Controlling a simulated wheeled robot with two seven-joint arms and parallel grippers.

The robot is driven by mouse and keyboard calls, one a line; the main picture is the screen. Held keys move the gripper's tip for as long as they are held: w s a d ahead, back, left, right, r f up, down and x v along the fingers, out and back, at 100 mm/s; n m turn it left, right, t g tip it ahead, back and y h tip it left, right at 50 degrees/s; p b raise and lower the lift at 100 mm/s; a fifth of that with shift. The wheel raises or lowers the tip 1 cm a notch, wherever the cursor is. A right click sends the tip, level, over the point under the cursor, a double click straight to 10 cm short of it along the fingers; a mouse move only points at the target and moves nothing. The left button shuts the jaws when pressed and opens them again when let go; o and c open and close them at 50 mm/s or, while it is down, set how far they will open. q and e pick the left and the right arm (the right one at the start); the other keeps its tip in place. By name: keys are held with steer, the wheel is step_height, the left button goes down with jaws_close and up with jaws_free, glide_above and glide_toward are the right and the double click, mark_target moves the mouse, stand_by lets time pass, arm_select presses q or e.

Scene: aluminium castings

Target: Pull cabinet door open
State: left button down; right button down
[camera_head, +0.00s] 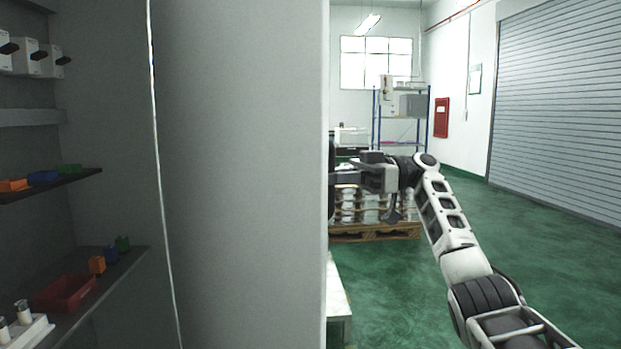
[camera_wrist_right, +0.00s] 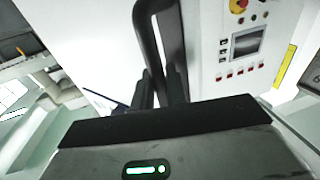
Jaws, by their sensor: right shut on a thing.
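The cabinet door (camera_head: 245,180) is a large pale grey panel that stands open and fills the middle of the head view. The cabinet interior (camera_head: 105,215) with its shelves shows to its left. My right gripper (camera_head: 338,172) is at the right edge of the door, with its tips partly hidden there. In the right wrist view my gripper (camera_wrist_right: 161,92) is shut on a black bar handle (camera_wrist_right: 150,45) on the door's white outer face. My left gripper is not in view.
The shelves hold small coloured blocks (camera_head: 42,178), a red tray (camera_head: 66,293) and white boxes (camera_head: 28,57). A loaded pallet (camera_head: 375,232) stands behind my right arm. A control panel (camera_wrist_right: 246,45) shows near the handle. Green floor (camera_head: 560,255) is clear at right.

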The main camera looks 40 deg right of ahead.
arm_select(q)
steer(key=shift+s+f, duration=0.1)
arm_select(e)
steer(key=shift+w+d, duration=0.15)
steer(key=shift+d, duration=0.05)
steer(key=c, duration=1.8)
jaws_free()
steer(key=o, duration=0.3)
steer(key=shift+w+a, duration=0.15)
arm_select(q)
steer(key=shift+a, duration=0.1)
arm_select(e)
steer(key=v, duration=0.7)
steer(key=shift+d, duration=0.25)
